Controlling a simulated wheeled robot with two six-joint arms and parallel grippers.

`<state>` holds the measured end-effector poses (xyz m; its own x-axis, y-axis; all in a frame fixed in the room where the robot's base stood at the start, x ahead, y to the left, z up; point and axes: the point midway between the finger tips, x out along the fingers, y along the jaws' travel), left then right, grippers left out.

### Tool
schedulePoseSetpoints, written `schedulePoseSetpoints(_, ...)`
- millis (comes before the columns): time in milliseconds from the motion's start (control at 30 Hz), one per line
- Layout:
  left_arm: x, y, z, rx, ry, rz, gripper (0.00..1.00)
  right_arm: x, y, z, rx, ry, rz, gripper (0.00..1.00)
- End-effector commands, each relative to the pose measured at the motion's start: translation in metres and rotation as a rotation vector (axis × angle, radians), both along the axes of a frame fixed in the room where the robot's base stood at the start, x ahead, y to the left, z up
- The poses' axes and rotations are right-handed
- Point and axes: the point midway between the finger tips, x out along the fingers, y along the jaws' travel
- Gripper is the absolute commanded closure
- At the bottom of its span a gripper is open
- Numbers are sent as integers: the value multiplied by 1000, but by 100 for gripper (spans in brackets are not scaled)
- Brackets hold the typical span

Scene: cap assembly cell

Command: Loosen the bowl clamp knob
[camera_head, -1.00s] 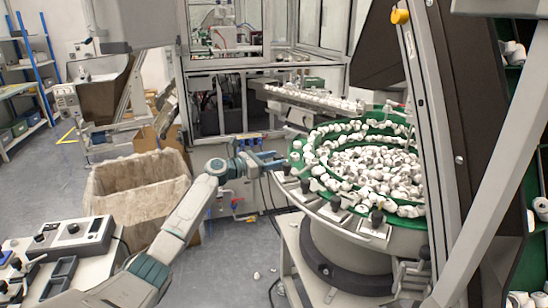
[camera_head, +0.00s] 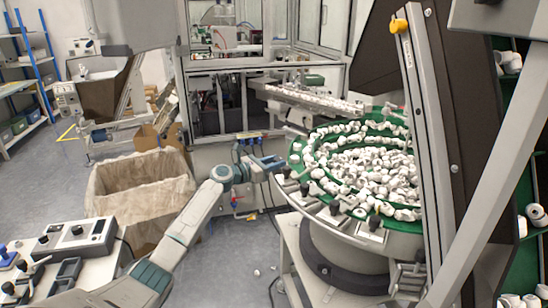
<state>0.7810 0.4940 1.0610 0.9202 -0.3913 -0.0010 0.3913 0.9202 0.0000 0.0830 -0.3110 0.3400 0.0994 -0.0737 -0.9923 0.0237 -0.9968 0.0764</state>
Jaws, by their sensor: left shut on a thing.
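The bowl feeder (camera_head: 345,238) stands at the right, a round grey bowl with green tracks full of white caps (camera_head: 365,165). Several black clamp knobs on pale clamp plates line its near rim, such as one knob (camera_head: 304,190) at the left and another (camera_head: 335,207) nearer the middle. My left gripper (camera_head: 279,164) is at the bowl's left rim, at the leftmost clamp knob (camera_head: 287,172). It is shut on that knob; the fingers partly hide the contact. My right gripper is not in view.
A grey slanted post (camera_head: 430,150) and a dark panel stand right of the bowl. A large lined bin (camera_head: 140,190) is left of my arm. A control box (camera_head: 75,240) sits at the lower left.

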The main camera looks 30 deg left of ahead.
Motion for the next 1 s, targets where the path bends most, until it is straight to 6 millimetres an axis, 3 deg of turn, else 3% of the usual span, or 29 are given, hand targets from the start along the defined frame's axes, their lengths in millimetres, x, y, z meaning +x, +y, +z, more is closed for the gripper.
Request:
schedulePoseSetpoints(67,-1,-1,3,0,0,19,91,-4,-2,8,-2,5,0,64)
schedulePoseSetpoints(400,-1,0,0,-1,-2,32,91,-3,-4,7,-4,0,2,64)
schedulePoseSetpoints(433,-1,0,0,-1,-2,32,66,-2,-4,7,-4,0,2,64)
schedulePoseSetpoints(533,-1,0,0,-1,-2,31,47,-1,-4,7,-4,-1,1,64)
schedulePoseSetpoints(867,-3,1,0,0,-1,32,47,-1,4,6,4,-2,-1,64)
schedulePoseSetpoints(1000,-15,7,-2,3,-1,33,47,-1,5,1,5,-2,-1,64)
